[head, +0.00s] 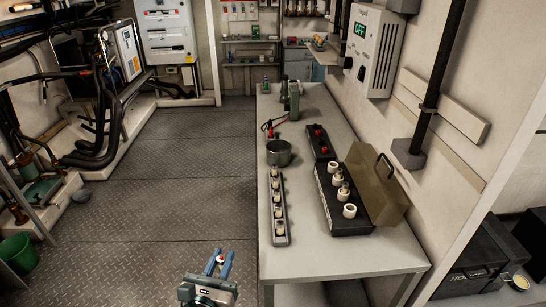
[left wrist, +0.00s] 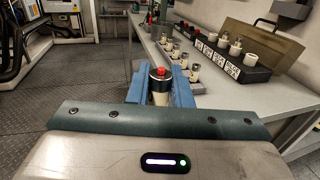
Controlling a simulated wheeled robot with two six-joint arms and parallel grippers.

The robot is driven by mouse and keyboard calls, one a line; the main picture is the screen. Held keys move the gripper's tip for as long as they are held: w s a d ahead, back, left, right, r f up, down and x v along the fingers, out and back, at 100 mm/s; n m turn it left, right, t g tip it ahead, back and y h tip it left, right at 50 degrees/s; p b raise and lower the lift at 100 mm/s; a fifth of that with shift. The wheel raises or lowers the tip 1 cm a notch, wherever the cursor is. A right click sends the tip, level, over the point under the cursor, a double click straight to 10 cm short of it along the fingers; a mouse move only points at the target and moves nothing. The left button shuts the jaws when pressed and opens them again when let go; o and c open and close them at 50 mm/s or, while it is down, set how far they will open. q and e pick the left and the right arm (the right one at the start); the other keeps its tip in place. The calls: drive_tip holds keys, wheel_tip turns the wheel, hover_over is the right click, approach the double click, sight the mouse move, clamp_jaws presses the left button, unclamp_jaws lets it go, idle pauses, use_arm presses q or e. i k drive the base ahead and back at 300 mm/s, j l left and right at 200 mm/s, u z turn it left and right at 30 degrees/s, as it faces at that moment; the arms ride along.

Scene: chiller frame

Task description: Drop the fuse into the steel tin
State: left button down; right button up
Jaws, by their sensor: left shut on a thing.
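The fuse (head: 219,260) has a pale body and a red top. My left gripper (head: 220,263) is shut on it and holds it upright, left of the bench's near end and over the floor side. In the left wrist view the fuse (left wrist: 160,86) stands between the blue fingers (left wrist: 160,92). The steel tin (head: 278,153) is a round grey open pot on the bench, well beyond the gripper and up to its right. The inside of the tin is too dark to make out. My right gripper is not in view.
The bench (head: 310,265) holds a narrow rack (head: 281,240) with several pale fuses near its left edge. A black fuse box (head: 350,225) with a raised lid (head: 375,190) stands to the right. A small black block (head: 320,153) with red parts is beside the tin.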

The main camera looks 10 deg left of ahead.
sight(275, 160)
drive_tip(key=j+z, duration=0.25)
drive_tip(key=j, duration=0.45)
drive_tip(key=j+z, duration=0.25)
drive_tip(key=j, duration=0.4)
drive_tip(key=k+j+z, duration=0.1)
drive_tip(key=j+z, duration=0.15)
drive_tip(key=j, duration=0.4)
drive_tip(key=i+j+z, duration=0.25)
drive_tip(key=i+j, duration=0.2)
drive_tip(key=i+j+z, duration=0.25)
drive_tip(key=i+j, duration=0.15)
drive_tip(key=j, duration=0.25)
